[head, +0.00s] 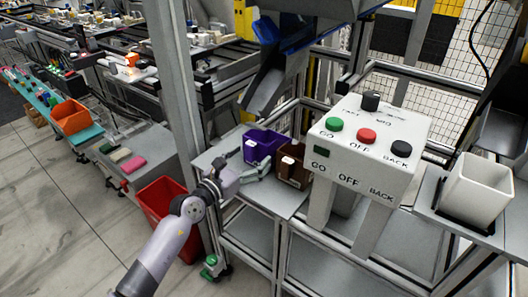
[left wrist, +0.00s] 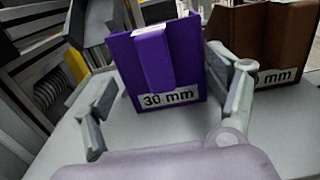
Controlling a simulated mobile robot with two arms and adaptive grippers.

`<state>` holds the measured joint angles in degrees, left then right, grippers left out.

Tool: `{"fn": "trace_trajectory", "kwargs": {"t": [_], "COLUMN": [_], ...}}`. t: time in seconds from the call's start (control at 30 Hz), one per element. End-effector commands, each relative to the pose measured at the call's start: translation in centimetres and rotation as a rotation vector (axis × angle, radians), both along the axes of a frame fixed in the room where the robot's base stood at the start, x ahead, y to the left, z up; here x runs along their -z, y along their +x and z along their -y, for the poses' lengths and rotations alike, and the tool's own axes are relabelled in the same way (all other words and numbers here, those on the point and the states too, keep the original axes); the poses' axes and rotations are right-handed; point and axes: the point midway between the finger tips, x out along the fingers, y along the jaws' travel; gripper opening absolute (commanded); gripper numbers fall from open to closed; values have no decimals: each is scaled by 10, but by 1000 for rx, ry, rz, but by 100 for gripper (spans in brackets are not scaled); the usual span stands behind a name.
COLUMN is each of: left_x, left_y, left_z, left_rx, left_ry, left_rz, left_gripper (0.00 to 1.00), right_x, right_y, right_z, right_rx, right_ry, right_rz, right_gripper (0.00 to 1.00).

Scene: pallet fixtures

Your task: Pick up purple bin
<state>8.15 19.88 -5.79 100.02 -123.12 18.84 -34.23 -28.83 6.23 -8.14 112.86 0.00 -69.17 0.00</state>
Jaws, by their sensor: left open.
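The purple bin (head: 258,143) stands on a grey shelf in the head view. In the left wrist view the purple bin (left wrist: 158,62) shows its front face with a "30 mm" label. My left gripper (head: 248,163) is open in front of the bin. In the left wrist view its fingers (left wrist: 165,105) are spread to the left and right of the bin's front, with nothing between them at the palm. The right finger is close to the gap between the purple and brown bins; I cannot tell if it touches either. My right gripper is not in view.
A brown bin (head: 292,166) stands just right of the purple bin. A white control box (head: 372,137) with buttons is farther right, and a white bin (head: 477,190) beyond it. A metal post (head: 177,90) rises left of the shelf. A grey chute (head: 265,90) hangs above.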

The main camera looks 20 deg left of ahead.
Motion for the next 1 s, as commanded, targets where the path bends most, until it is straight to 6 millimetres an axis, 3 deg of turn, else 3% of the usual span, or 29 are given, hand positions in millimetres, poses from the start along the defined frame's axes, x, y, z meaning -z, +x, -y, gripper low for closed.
{"fn": "trace_trajectory", "kwargs": {"t": [0.33,0.57,0.83,1.0], "left_x": [-5,-6,-7,-7], "left_y": [30,58,60,60], "left_z": [12,23,24,24], "left_rx": [0,0,0,0], "left_ry": [-2,-2,-2,-1], "left_rz": [2,0,-1,0], "left_gripper": [80,80,80,69], "right_x": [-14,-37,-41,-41], "right_y": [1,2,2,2], "right_z": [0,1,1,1], "right_rx": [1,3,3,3], "right_ry": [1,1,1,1], "right_rz": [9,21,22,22], "right_gripper": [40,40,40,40]}}
